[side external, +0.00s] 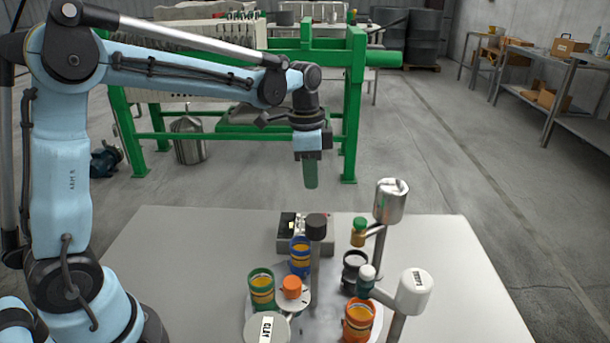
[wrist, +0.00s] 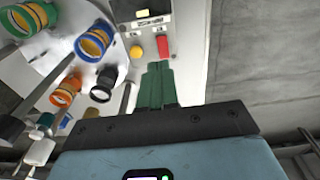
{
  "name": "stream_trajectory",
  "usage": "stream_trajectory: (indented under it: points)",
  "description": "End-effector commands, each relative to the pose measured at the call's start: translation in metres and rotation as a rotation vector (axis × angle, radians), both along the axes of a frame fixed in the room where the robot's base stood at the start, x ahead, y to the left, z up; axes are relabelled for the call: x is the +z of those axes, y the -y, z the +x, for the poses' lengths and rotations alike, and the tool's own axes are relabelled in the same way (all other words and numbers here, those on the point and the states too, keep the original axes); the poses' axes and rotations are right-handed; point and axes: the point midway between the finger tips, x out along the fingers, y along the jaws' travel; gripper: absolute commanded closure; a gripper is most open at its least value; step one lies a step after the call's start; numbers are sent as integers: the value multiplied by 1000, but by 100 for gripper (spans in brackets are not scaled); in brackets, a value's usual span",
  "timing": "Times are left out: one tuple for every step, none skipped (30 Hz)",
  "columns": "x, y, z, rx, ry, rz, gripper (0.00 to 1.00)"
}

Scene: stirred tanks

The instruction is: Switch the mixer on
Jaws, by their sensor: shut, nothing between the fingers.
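My gripper (side external: 310,186) hangs pointing down, its green fingers together and empty, above the back of the table. The control box (side external: 285,228) stands on the table below it, partly hidden by a dark-capped post (side external: 316,226). In the wrist view the box (wrist: 150,22) shows a red button (wrist: 163,46), a small yellow knob (wrist: 136,52), a light yellow piece (wrist: 142,13) and a dark panel. The fingertips (wrist: 157,66) appear just below the red button in that picture, with a height gap in the side view. I cannot tell which control is the mixer's switch.
A round plate (wrist: 50,62) carries blue (side external: 300,257), green (side external: 262,290), orange (side external: 358,320) and black (side external: 354,270) cups. A steel tank (side external: 391,201), a white tank (side external: 413,292) and a tank marked CLAY (side external: 268,329) stand around it. The table's right side is clear.

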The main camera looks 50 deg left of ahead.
Motion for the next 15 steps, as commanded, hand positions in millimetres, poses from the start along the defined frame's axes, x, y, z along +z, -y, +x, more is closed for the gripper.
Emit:
stream_trajectory:
  points:
    - [10, -1, -1, 1, -1, 1, 100]
    - [16, -1, -2, 1, -1, 1, 100]
    - [22, -2, -2, 1, -1, 1, 100]
    - [27, -2, -2, 1, -1, 1, 100]
    - [32, -2, -2, 1, -1, 1, 100]
    - [37, -3, -3, 1, -1, 1, 100]
    - [41, -3, -3, 1, -1, 1, 100]
    - [44, -3, -3, 1, -1, 1, 100]
    - [48, -3, -3, 1, -1, 1, 100]
    - [51, -4, -3, 1, -1, 1, 100]
    - [53, -4, -3, 1, -1, 1, 100]
    - [56, -4, -3, 1, -1, 1, 100]
    - [58, -4, -3, 0, -1, 1, 100]
    - [59, -4, -4, 1, -1, 1, 100]
    - [60, -4, -4, 0, -1, 1, 100]
